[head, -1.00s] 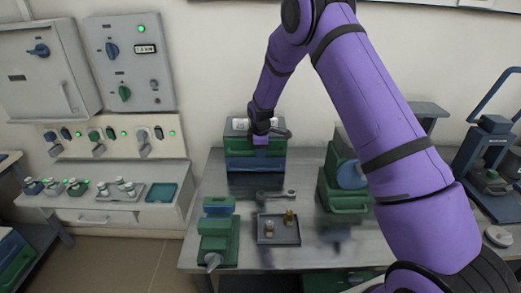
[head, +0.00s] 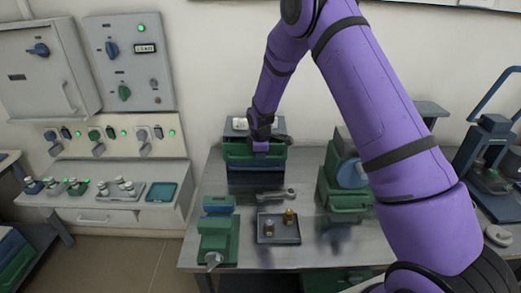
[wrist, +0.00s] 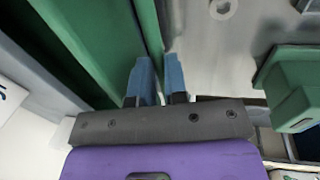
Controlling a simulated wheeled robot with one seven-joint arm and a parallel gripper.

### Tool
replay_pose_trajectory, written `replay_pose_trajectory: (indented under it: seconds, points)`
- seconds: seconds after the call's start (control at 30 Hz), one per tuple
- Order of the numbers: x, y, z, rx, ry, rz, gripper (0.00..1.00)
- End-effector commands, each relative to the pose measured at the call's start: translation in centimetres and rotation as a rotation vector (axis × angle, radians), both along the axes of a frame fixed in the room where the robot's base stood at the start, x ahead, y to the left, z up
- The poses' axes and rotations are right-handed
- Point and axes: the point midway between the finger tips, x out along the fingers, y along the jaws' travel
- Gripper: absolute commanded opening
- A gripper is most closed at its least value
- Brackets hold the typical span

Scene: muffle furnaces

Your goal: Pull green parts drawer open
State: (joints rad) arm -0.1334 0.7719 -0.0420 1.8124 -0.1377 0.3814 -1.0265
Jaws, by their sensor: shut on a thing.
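The green parts drawer (head: 236,151) is the upper drawer of a small cabinet at the back of the bench. It stands partly out toward the front, over a blue lower drawer (head: 240,165). My gripper (head: 262,150) is at the drawer's front, reaching down from above. In the wrist view the two blue fingers of my gripper (wrist: 157,78) are shut on the green drawer's front (wrist: 150,28). A dark gap shows behind that front, beside a wider green part. The exact grip point is partly hidden by the fingers.
A wrench (head: 275,194), a dark tray (head: 279,239) with small parts and a green vise (head: 217,240) lie in front of the cabinet. A green machine (head: 345,180) stands to the right. Bare bench lies just before the cabinet.

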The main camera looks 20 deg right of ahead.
Motion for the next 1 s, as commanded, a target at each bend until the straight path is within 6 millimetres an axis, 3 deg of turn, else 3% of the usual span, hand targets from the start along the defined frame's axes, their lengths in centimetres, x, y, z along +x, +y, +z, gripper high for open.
replay_pose_trajectory:
  seconds: [0.1,0.3,0.47,0.73,0.77,0.87,1.0]
  points:
    - [-3.0,1.0,0.1,0.0,0.002,0.005,0.0]
    - [-6.5,2.2,0.0,0.0,0.001,0.003,0.0]
    - [-7.5,2.5,0.0,0.001,0.001,0.002,0.0]
    - [-7.5,2.5,0.0,0.001,0.0,0.001,0.0]
    - [-7.5,2.5,0.0,0.001,0.0,0.001,0.18]
    - [-7.5,2.5,0.0,0.001,0.0,0.001,0.39]
    - [-7.5,2.5,0.0,0.001,0.0,0.001,0.39]
